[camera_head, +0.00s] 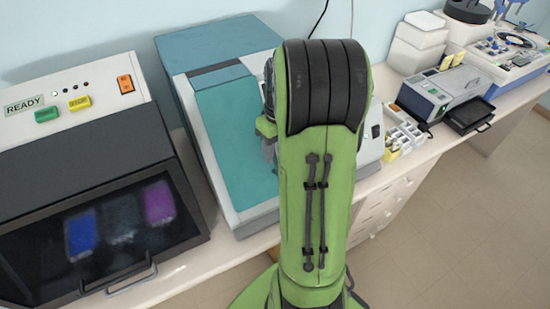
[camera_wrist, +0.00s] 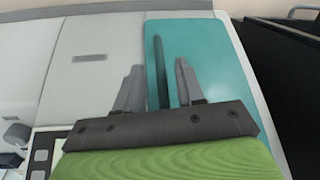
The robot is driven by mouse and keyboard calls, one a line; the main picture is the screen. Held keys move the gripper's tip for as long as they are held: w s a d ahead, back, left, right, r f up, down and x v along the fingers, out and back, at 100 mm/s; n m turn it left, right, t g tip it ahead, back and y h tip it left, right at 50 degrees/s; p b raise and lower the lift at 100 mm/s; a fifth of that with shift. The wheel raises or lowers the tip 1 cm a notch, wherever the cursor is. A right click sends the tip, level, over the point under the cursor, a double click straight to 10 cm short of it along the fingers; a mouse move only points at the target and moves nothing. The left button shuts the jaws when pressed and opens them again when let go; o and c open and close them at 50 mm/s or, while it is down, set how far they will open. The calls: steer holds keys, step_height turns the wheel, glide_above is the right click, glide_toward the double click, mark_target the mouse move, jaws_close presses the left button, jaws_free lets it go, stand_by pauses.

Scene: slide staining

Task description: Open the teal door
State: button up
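The teal door (camera_head: 232,140) is a long panel on the front of a grey-white machine with a teal top, and it looks shut. In the wrist view the teal door (camera_wrist: 212,50) fills the upper right middle, with a slim darker handle bar (camera_wrist: 159,50) near its left edge. My gripper (camera_wrist: 160,68) is open, with one grey finger to each side of the bar. I cannot tell whether either finger touches the bar. In the head view my gripper (camera_head: 268,148) is at the door's right side, mostly hidden by my green arm.
A dark-fronted stainer (camera_head: 95,175) with a READY label and a wire handle (camera_head: 120,282) stands close on the left. To the right are a small white rack (camera_head: 404,138), a grey device (camera_head: 436,92) and a black tray (camera_head: 468,114). Floor (camera_head: 460,220) is clear at lower right.

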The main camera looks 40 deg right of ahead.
steer(key=shift+w+a+f, duration=0.1)
steer(key=shift+a+f, duration=0.05)
steer(key=shift+f, duration=1.3)
steer(key=shift+r, duration=0.1)
jaws_close()
